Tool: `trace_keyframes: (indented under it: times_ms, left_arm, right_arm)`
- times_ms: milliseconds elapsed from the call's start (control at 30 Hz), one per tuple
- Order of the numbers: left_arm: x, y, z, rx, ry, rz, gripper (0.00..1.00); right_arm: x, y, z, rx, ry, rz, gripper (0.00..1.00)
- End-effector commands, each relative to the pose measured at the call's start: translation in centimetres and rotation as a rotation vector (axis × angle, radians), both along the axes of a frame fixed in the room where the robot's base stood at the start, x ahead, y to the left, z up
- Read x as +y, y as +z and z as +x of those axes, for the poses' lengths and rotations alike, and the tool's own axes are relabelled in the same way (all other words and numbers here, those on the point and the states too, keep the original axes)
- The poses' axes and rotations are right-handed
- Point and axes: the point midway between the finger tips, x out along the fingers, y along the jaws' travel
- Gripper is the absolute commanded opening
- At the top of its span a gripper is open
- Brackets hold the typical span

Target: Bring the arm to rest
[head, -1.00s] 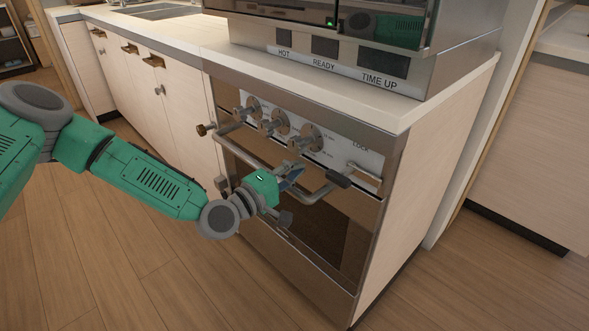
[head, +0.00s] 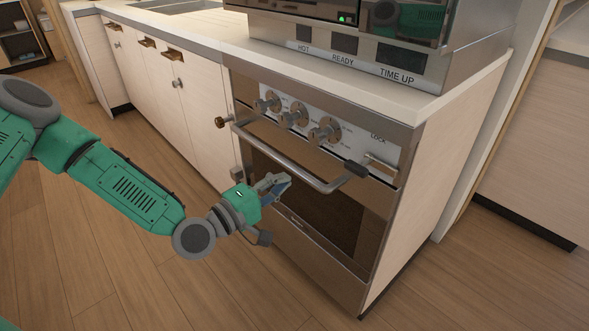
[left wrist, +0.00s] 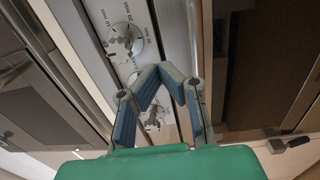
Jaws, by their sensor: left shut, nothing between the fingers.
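My left arm (head: 130,190) comes in from the left in the head view, green with grey joints. Its gripper (head: 283,183) is shut and empty, in front of the oven door and below the handle bar (head: 290,160). It appears apart from the handle. In the left wrist view the fingertips (left wrist: 163,70) meet, with oven knobs behind them. My right gripper is in neither view.
The oven (head: 325,200) has several knobs (head: 293,114) and a lock lever (head: 381,165). A second appliance (head: 345,50) stands on the counter (head: 215,45). Cabinets (head: 165,85) run to the left. The wooden floor (head: 60,240) in front is clear.

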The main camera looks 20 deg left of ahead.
Motion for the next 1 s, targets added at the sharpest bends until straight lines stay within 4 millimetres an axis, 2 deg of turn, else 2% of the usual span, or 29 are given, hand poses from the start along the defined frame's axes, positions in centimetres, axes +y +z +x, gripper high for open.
trace_keyframes:
  times_ms: [133, 367, 467, 567, 667, 700, 767, 800, 867, 900, 1000]
  left_arm:
    - [1.1, 0.0, -1.7, 0.001, 0.003, -0.003, 0.00]
    - [1.3, -0.1, -2.5, 0.001, 0.002, -0.002, 0.00]
    - [0.4, -0.4, -2.7, 0.020, -0.015, 0.015, 0.00]
    - [-2.3, -1.8, -4.0, 0.096, -0.078, 0.088, 0.00]
    - [-5.9, -4.6, -7.1, 0.229, -0.196, 0.234, 0.00]
    - [-7.2, -6.0, -8.9, 0.291, -0.255, 0.313, 0.00]
    - [-8.3, -8.0, -12.0, 0.381, -0.347, 0.444, 0.00]
    - [-8.6, -9.2, -14.2, 0.437, -0.409, 0.535, 0.00]
    - [-8.3, -10.8, -17.4, 0.516, -0.503, 0.677, 0.00]
    - [-7.6, -11.5, -19.5, 0.565, -0.561, 0.774, 0.00]
    - [-4.8, -12.6, -23.9, 0.674, -0.693, 1.009, 0.00]
  right_arm:
    - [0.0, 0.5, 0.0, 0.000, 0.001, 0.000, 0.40]
    - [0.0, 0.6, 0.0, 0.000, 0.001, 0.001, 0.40]
    - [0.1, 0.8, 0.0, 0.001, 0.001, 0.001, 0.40]
    - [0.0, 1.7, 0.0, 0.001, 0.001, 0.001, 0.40]
    - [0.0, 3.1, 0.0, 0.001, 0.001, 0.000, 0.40]
    - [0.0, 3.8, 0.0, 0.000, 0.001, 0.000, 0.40]
    - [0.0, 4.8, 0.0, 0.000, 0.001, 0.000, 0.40]
    - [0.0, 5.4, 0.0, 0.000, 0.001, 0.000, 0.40]
    - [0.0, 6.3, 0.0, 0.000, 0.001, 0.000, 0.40]
    - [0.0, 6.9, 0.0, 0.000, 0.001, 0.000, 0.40]
    - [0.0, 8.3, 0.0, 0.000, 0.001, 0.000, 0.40]
